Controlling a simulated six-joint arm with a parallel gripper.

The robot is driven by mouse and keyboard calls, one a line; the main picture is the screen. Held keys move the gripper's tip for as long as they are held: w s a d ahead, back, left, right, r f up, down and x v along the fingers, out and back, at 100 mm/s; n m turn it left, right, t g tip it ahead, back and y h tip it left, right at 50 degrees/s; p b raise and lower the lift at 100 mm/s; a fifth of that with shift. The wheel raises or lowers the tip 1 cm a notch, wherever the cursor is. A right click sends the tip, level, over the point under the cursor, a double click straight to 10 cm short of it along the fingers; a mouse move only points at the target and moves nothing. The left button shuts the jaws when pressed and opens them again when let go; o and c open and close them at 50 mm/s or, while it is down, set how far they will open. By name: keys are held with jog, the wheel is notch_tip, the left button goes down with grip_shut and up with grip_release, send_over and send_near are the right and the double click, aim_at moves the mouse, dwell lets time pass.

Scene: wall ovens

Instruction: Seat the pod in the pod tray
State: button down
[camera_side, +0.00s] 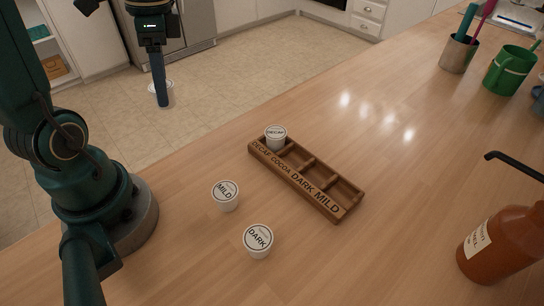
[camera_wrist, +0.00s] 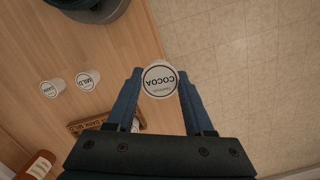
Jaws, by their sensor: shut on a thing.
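My gripper (camera_side: 161,98) is shut on a white pod labelled COCOA (camera_wrist: 160,79), held between the blue fingers in the wrist view. In the side view the gripper is high at the upper left, away from the wooden pod tray (camera_side: 318,201), and a finger partly hides the pod. The tray has compartments in a row marked DECAF, COCOA, DARK and MILD. A DECAF pod (camera_side: 276,134) sits in the DECAF end; the other compartments look empty. In the wrist view my gripper partly covers the tray (camera_wrist: 88,124).
A MILD pod (camera_side: 225,196) and a DARK pod (camera_side: 258,241) stand on the counter in front of the tray. A brown pump bottle (camera_side: 503,245) is at the right. A green mug (camera_side: 509,70) and a utensil cup (camera_side: 458,54) are at the far right. Counter behind the tray is clear.

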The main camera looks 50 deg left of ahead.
jog(key=w+d+r+n, duration=0.4)
jog(key=w+d, duration=0.4)
jog(key=w+f+m, duration=0.2)
jog(key=w+f, duration=0.2)
jog(key=w, duration=0.1)
jog(key=d+f, duration=0.2)
jog(key=d, duration=0.1)
jog(key=w+d+f, duration=0.1)
jog(key=d+f, duration=0.1)
jog(key=d, duration=0.2)
jog(key=w+d+f, duration=0.1)
jog(key=d+f, duration=0.1)
jog(key=d, duration=0.1)
jog(key=shift+d+f, duration=0.25)
jog(key=shift+f, duration=0.15)
jog(key=shift+d+f, duration=0.15)
jog(key=shift+f, duration=1.9)
jog(key=shift+f, duration=0.2)
